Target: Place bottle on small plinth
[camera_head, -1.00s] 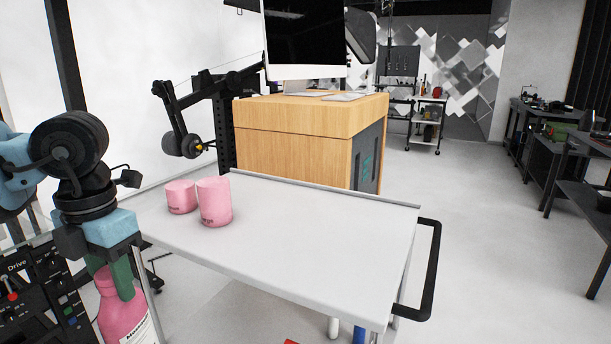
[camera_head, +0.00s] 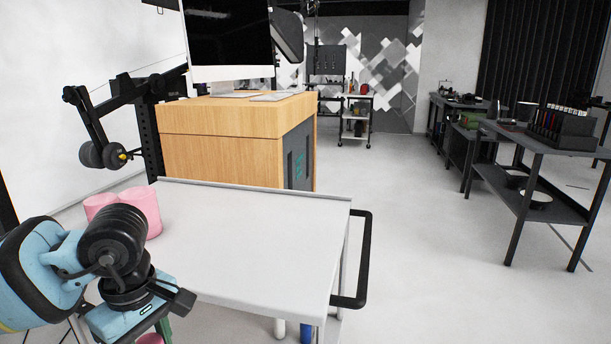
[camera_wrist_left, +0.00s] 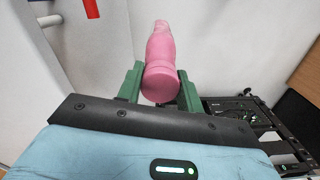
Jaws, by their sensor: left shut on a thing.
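The pink bottle (camera_wrist_left: 160,62) is between the green fingers of my left gripper (camera_wrist_left: 160,88) in the left wrist view, and the gripper is shut on it. In the head view my left gripper (camera_head: 150,330) is at the lower left, mostly cut off by the bottom edge. Only a small pink bit of the bottle (camera_head: 150,339) shows there. I cannot pick out a small plinth in these frames. My right gripper is not in view.
A white cart (camera_head: 255,240) with a black handle (camera_head: 362,260) stands ahead. Dark benches (camera_head: 535,165) stand at the right, with open floor between.

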